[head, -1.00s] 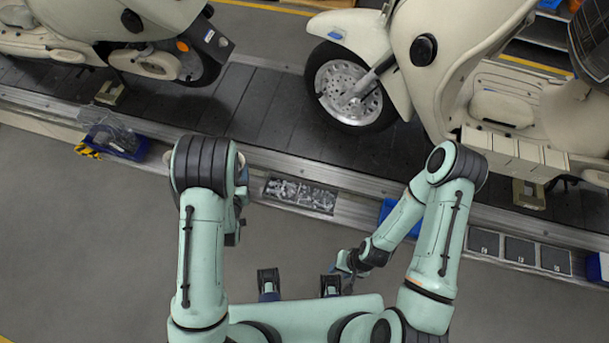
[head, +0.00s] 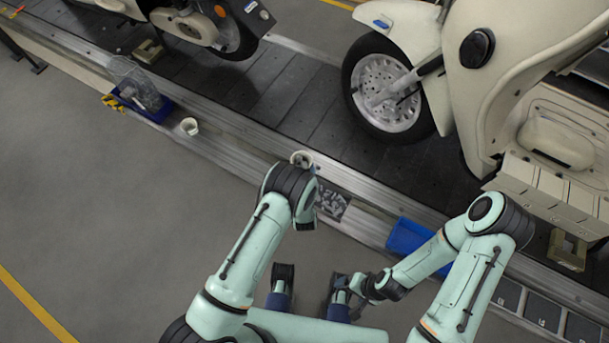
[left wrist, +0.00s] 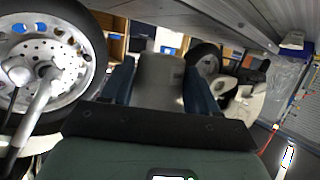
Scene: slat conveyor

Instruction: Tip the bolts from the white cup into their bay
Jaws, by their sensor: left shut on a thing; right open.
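A white cup (head: 302,157) shows just beyond my left wrist in the head view, above the conveyor's near edge. My left gripper (left wrist: 157,72) is shut on it; in the left wrist view the pale cup (left wrist: 158,88) sits between the two blue fingers. My wrist hides most of this grip in the head view. A bay with grey metal parts (head: 330,204) lies in the ledge just right of and below the cup, partly covered by my left arm. I cannot see the cup's contents. My right gripper (head: 352,298) is open and empty, low over the floor side.
A second white cup (head: 189,126) stands on the ledge at left, beside a blue bin (head: 145,106) with clear wrapping. Another blue bin (head: 415,246) is right of the bay. Cream scooters stand on the slat conveyor (head: 290,95). The floor at left is clear.

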